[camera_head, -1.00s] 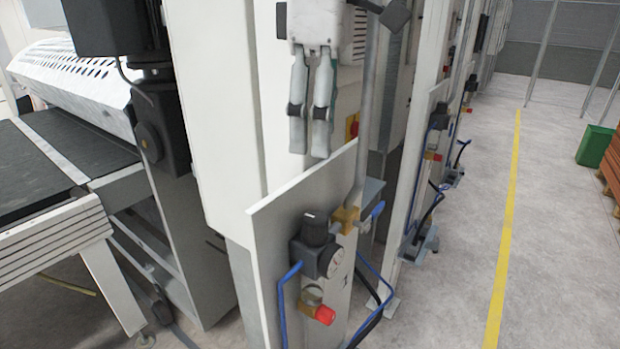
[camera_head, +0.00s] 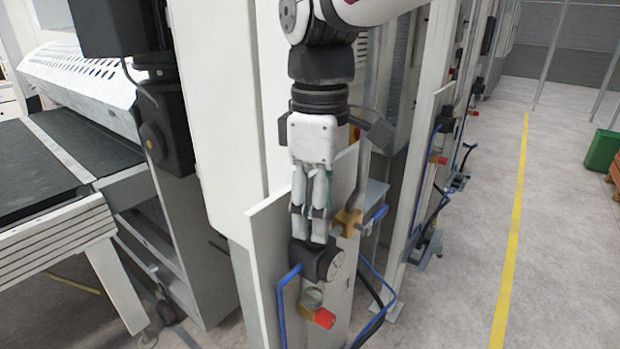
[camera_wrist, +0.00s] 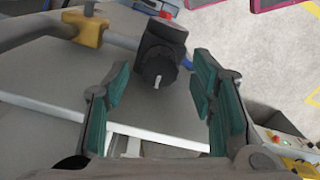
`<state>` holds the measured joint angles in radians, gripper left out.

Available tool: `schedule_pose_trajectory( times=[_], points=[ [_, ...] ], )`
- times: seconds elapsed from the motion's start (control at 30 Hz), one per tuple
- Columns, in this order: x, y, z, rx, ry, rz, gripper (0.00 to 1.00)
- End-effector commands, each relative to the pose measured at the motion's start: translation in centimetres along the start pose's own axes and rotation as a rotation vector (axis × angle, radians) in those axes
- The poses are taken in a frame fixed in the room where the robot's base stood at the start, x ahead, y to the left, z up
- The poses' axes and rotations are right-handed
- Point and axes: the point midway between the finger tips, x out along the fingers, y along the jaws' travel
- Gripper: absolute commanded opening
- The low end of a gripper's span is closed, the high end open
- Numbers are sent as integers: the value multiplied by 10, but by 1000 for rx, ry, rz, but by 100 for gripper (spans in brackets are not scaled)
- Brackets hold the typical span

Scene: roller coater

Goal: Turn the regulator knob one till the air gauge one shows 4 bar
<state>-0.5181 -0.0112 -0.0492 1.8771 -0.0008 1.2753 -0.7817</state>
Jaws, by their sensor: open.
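The black regulator (camera_head: 302,256) is mounted on a grey panel, with its round air gauge (camera_head: 336,265) facing right. The gauge is too small to read. My gripper (camera_head: 311,238) points down right above the regulator and covers the knob in the head view. In the wrist view, the black regulator knob (camera_wrist: 157,66) with a small white mark shows ahead, between my gripper's two spread green-padded fingers (camera_wrist: 160,75). The fingers are open and empty. I cannot tell whether they reach down around the knob.
The grey panel (camera_head: 264,250) rises beside the regulator. A yellow brass fitting (camera_head: 347,222) and pipe stand close on the right. A red knob (camera_head: 324,318) and blue hoses (camera_head: 281,300) are below. Free floor (camera_head: 450,300) lies to the right.

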Motion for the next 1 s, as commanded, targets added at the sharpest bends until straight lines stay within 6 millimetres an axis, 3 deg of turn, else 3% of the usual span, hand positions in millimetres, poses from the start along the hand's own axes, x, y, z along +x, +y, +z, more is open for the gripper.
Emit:
schedule_pose_trajectory(
  times=[0.2, 0.5, 0.7, 1.0],
  points=[
    [17, 0, 0, 0, -1, -1, 51],
    [18, 0, 0, 0, 0, 0, 51],
    [18, 0, 0, 0, 0, 0, 6],
    [16, -2, 1, 82, -2, -2, 3]
  ],
)
